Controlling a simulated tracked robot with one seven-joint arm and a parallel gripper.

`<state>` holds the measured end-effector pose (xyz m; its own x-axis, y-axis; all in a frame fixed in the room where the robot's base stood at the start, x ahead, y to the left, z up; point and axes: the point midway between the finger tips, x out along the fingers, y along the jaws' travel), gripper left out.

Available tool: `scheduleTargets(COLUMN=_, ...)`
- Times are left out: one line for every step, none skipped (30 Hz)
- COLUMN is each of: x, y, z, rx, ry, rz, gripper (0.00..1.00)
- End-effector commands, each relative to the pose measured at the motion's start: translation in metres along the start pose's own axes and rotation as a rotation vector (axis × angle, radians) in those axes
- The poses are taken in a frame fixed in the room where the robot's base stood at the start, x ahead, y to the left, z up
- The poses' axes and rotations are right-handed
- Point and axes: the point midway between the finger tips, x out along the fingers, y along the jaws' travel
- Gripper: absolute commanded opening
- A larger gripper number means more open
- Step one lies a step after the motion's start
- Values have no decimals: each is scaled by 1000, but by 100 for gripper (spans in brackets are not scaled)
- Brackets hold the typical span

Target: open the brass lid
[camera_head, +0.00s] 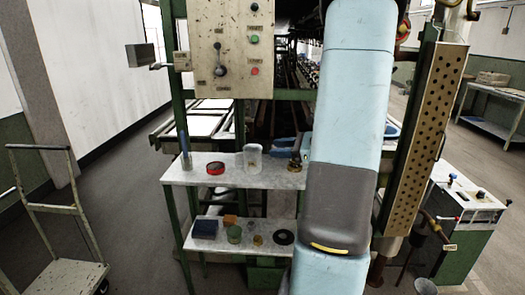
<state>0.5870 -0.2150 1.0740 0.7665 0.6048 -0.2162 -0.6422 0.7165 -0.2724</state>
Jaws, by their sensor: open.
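No thing that I can clearly make out as a brass lid shows. A small brass-coloured object (295,161) stands at the right end of the upper bench shelf, close to the left edge of my arm. A small yellowish piece (257,240) sits on the lower shelf; it is too small to tell what it is. My pale blue and grey arm fills the middle right of the view and hides what lies behind it. My gripper is not in the view.
The bench's upper shelf (225,175) also holds a red ring-shaped tin (215,167) and a clear jar (252,158). A control panel (234,50) hangs above. A perforated column (428,140) and green cabinet (464,240) stand right; a trolley (60,275) stands left. Floor between trolley and bench is clear.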

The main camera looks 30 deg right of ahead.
Motion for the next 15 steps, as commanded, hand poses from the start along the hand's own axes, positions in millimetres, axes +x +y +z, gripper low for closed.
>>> scheduleTargets(x=4, y=6, z=6, rx=-22, ry=6, rz=25, gripper=41)
scheduleTargets(x=6, y=9, z=9, rx=-35, ry=10, rz=40, gripper=41)
scheduleTargets(x=9, y=14, z=13, rx=-50, ry=16, rz=58, gripper=41)
scheduleTargets(x=11, y=17, z=15, rx=-62, ry=21, rz=73, gripper=41)
scheduleTargets(x=13, y=21, z=18, rx=-75, ry=25, rz=87, gripper=41)
scheduleTargets(x=15, y=25, z=22, rx=-92, ry=32, rz=106, gripper=41)
scheduleTargets(x=17, y=28, z=24, rx=-103, ry=37, rz=120, gripper=41)
scheduleTargets(x=18, y=32, z=26, rx=-115, ry=41, rz=133, gripper=41)
scheduleTargets(x=20, y=36, z=30, rx=-133, ry=47, rz=152, gripper=41)
scheduleTargets(x=22, y=40, z=32, rx=-145, ry=50, rz=166, gripper=41)
scheduleTargets(x=23, y=43, z=34, rx=-156, ry=54, rz=178, gripper=41)
scheduleTargets(x=24, y=46, z=37, rx=-171, ry=60, rz=193, gripper=41)
scheduleTargets(x=25, y=49, z=38, rx=-181, ry=64, rz=202, gripper=41)
scheduleTargets(x=26, y=51, z=40, rx=-190, ry=67, rz=211, gripper=41)
scheduleTargets(x=27, y=54, z=41, rx=-200, ry=71, rz=223, gripper=41)
